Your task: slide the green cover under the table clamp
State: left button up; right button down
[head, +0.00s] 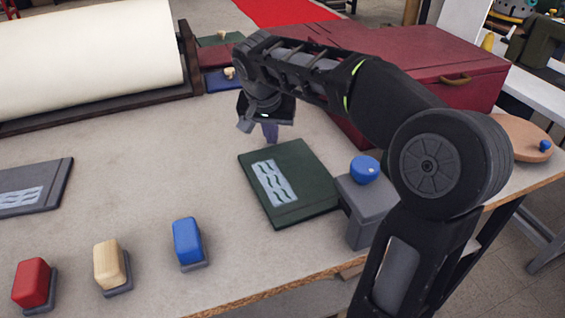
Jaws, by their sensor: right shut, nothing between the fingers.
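The green cover (312,178) lies flat on the table, with a pale panel of dark wavy marks on its left part. The table clamp (368,212) is a grey block with a round blue knob (365,169) at the table's front edge. The cover's right edge meets the clamp's left side; I cannot tell whether any of it lies under the jaw. My right gripper (270,133) is shut and empty, pointing down just beyond the cover's far left corner. I cannot tell whether it touches the cover. My left gripper is out of view.
Red (32,283), cream (109,263) and blue (187,241) blocks stand along the front left. A grey cover (34,188) lies at the left edge. A large white roll (85,58) and a dark red chest (440,62) stand behind. The table between is clear.

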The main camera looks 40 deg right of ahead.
aim_at(279, 150)
jog(key=shift+s+a, duration=0.1)
jog(key=shift+s, duration=0.2)
jog(key=shift+s+f, duration=0.1)
jog(key=shift+s, duration=0.05)
jog(key=shift+s+a+b, duration=0.15)
jog(key=shift+s+b, duration=0.2)
dwell(0.4)
jog(key=shift+s+a, duration=0.2)
jog(key=shift+s, duration=0.3)
jog(key=shift+b, duration=0.35)
jog(key=shift+s+a, duration=0.15)
jog(key=shift+s, duration=0.45)
